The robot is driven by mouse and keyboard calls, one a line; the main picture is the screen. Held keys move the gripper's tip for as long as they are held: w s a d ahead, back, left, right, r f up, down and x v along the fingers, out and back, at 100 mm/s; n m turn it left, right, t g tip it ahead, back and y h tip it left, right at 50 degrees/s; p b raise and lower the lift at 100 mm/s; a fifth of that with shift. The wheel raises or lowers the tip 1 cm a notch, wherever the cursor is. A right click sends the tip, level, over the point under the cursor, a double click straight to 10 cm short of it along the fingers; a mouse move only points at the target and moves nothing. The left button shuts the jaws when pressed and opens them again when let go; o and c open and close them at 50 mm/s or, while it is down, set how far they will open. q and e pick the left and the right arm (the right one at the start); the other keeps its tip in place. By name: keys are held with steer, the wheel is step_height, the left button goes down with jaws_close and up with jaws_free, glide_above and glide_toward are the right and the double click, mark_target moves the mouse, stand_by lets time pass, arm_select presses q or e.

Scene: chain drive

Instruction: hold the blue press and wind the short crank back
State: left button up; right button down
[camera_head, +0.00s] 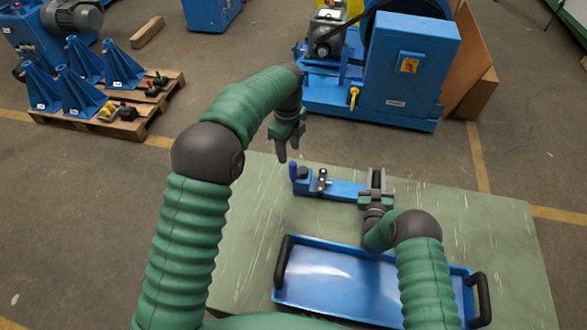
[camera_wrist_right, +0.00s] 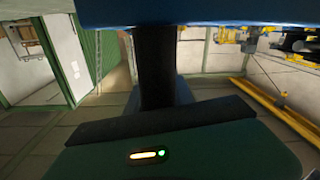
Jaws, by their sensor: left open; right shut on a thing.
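The blue press (camera_head: 344,189) lies along the far edge of the green table, a long low blue body with grey metal parts. It also fills the top of the right wrist view (camera_wrist_right: 205,12). My right gripper (camera_head: 376,178) is shut on the right end of the press. A small upright blue handle (camera_head: 293,170), seemingly the short crank's grip, stands at the press's left end. The crank's arm is too small to make out.
A blue tray (camera_head: 335,283) with black handles lies on the near part of the green table (camera_head: 510,230), partly behind my right arm. A large blue machine (camera_head: 405,75) stands beyond the table. A pallet (camera_head: 150,112) with blue stands is at the far left.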

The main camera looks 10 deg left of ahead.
mark_target(293, 169)
arm_select(q)
steer(key=m, duration=0.1)
steer(key=w+m, duration=0.2)
steer(key=shift+w+d+f+m, duration=0.1)
steer(key=shift+d+f+m, duration=0.2)
steer(key=shift+d+m, duration=0.1)
step_height(293, 169, down, 12)
steer(key=shift+r, duration=0.1)
jaws_close()
